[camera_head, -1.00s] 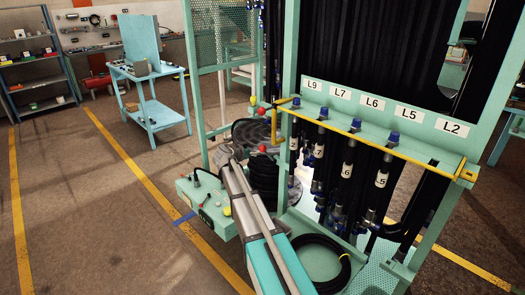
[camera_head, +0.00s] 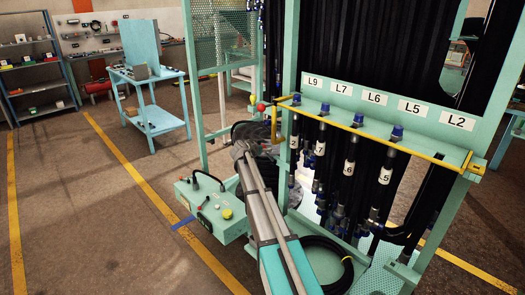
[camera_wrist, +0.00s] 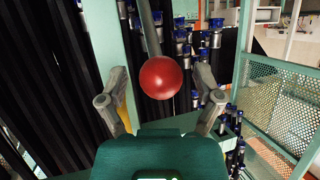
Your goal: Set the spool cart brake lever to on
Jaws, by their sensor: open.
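In the wrist view, a red ball knob (camera_wrist: 160,77) on a grey rod (camera_wrist: 149,30) sits between the two fingers of my gripper (camera_wrist: 160,84). The fingers are spread, with a visible gap on each side of the ball. I take this as the lever, but no label shows. In the head view, my gripper (camera_head: 243,149) is partly hidden by my arm, beside the rack and near a black hose coil. A red ball (camera_head: 261,107) and a yellow ball (camera_head: 252,98) stand above it by the rack post; I cannot tell whether that red ball is the same knob.
A teal rack (camera_head: 287,130) with labelled black hoses and a yellow rail (camera_head: 375,139) stands close on the right. A teal box (camera_head: 211,210) with a black handle is low at left. A blue workbench (camera_head: 146,75) stands behind. Floor at left is clear.

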